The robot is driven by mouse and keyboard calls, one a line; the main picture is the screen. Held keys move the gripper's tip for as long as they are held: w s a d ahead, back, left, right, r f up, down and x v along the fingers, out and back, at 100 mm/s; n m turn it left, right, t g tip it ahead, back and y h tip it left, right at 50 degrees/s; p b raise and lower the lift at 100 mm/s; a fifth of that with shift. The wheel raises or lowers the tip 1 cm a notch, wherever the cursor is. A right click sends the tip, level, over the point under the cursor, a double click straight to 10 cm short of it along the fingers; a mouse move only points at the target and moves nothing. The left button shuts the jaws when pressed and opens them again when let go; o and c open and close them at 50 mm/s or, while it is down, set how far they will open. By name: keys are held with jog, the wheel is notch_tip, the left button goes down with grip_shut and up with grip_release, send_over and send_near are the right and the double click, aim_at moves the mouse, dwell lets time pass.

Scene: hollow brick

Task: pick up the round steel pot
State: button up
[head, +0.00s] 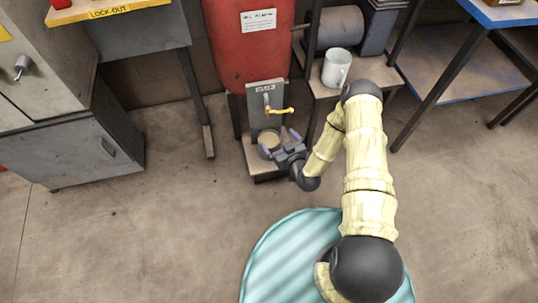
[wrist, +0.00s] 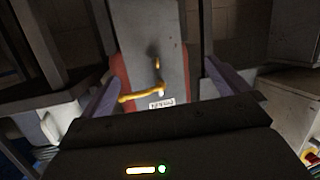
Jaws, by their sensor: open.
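The round pot (head: 268,139) shows only in part in the head view, as a small round shape with a tan top. It stands on the low ledge below the yellow-handled tap (head: 275,110). My gripper (head: 279,143) is open right beside the pot, its purple-grey fingertips close to the pot's near side. The gripper hides part of the pot, and I cannot tell whether they touch. In the wrist view my two fingers (wrist: 160,90) stand wide apart, with the yellow handle (wrist: 140,96) and grey panel beyond. I cannot make out the pot there.
A red tank (head: 248,50) stands behind the tap panel. A white mug (head: 336,67) sits on a shelf to the right. A grey cabinet (head: 75,140) stands at the left, and a blue-topped table (head: 500,14) at the right. The floor in front is clear.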

jog(key=s+f+m+t+h+b, duration=0.1)
jog(key=s+f+t+b, duration=0.1)
jog(key=f, duration=0.4)
jog(key=s+f+m+t+h+b, duration=0.1)
jog(key=s+f+m+t+b, duration=0.1)
jog(key=s+f+b, duration=0.3)
notch_tip(320, 180, down, 2)
jog(key=shift+d+f, duration=0.2)
jog(key=shift+f, duration=0.05)
jog(key=b, duration=0.4)
send_near(272, 149)
jog(key=x, duration=0.3)
jog(key=shift+w+a+b, duration=0.3)
jog(key=shift+w+b, duration=0.25)
jog(key=shift+b, duration=0.65)
jog(key=b+x, duration=0.3)
jog(key=x, duration=0.2)
jog(key=shift+w+r, duration=0.15)
jog(key=shift+r, duration=0.05)
jog(key=shift+w+r, duration=0.1)
jog(key=shift+w, duration=0.1)
